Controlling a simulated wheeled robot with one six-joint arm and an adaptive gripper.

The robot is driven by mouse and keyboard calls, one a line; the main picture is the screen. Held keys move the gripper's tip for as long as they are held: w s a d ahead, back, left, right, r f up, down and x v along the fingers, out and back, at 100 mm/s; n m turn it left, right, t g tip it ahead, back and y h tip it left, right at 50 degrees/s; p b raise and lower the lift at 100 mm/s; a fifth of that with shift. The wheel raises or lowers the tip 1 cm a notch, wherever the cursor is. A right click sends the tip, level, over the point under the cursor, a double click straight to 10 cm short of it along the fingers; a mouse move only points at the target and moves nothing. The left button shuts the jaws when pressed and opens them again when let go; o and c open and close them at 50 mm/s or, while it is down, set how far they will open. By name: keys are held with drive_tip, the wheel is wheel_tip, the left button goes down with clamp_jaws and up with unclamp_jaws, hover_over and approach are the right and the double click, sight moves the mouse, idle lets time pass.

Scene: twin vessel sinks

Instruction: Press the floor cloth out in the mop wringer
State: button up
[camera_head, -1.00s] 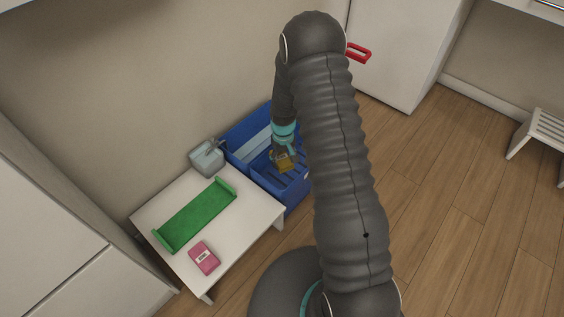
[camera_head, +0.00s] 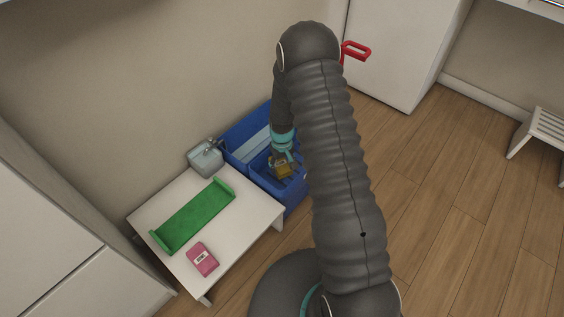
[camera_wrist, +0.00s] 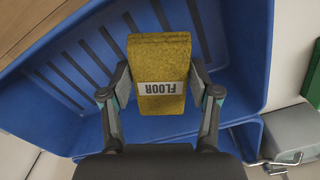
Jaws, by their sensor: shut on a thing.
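The floor cloth (camera_wrist: 162,62) is a yellow-brown block with a white label reading FLOOR. It also shows in the head view (camera_head: 279,170). My gripper (camera_wrist: 160,95) is shut on it, one finger on each side. The mop wringer is a blue basin (camera_head: 293,196) with a slotted floor (camera_wrist: 78,78), beside the white table. The cloth is inside the basin's outline, over the slots; I cannot tell whether it touches them. My arm covers part of the basin's right side.
A white table (camera_head: 240,222) stands left of the basin, with a green tray (camera_head: 190,216) and a pink labelled item (camera_head: 203,259) on it. A grey dispenser-like box (camera_head: 205,157) is by the wall. A red handle (camera_head: 356,51) shows behind my arm.

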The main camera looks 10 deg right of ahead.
drive_tip(key=shift+f+b, duration=1.2)
drive_tip(key=shift+f, duration=1.85)
drive_tip(key=shift+c, duration=1)
drive_tip(key=shift+w+d+f, duration=0.15)
drive_tip(key=shift+d+f, duration=0.05)
drive_tip(key=shift+c, duration=0.6)
drive_tip(key=shift+w+d, duration=0.55)
drive_tip(key=shift+d, duration=0.25)
drive_tip(key=shift+s+a+p, duration=0.35)
drive_tip(key=shift+s+a, duration=0.4)
drive_tip(key=shift+a, duration=0.2)
drive_tip(key=shift+w+d, duration=0.75)
drive_tip(key=shift+d, duration=0.2)
drive_tip(key=shift+s+a, duration=0.75)
drive_tip(key=shift+a, duration=0.25)
drive_tip(key=shift+r+p, duration=1.4)
drive_tip(key=shift+r, duration=2.85)
